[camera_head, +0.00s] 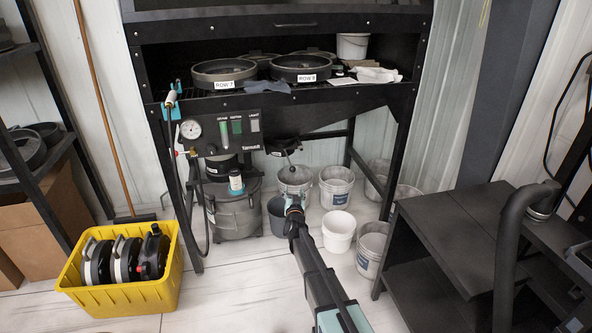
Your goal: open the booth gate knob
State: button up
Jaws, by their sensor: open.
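The black bench booth (270,110) stands in the middle. Under its front edge hangs a dark gate fitting (283,144) with a thin lever below it ending in a small knob (290,166), which looks like the booth gate knob. My gripper (294,201) is a little below the knob in the picture, at the end of my arm reaching in from the bottom. It appears apart from the knob and holds nothing I can make out. The fingers are small, and their exact gap is hard to see.
A gauge panel (226,132) is left of the gate fitting, with a grey canister (236,213) below. Several buckets (336,187) stand behind and right of my gripper. A yellow crate (120,292) sits at left, a black shelf (455,222) at right. Open floor lies between.

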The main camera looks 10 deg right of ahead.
aim_at(293, 171)
jog(key=w, duration=0.5)
jog(key=w+d, duration=0.1)
jog(key=w, duration=0.5)
jog(key=w+d, duration=0.1)
jog(key=w, duration=0.5)
jog(key=shift+w+b, duration=0.1)
jog(key=shift+b, duration=0.25)
grip_shut()
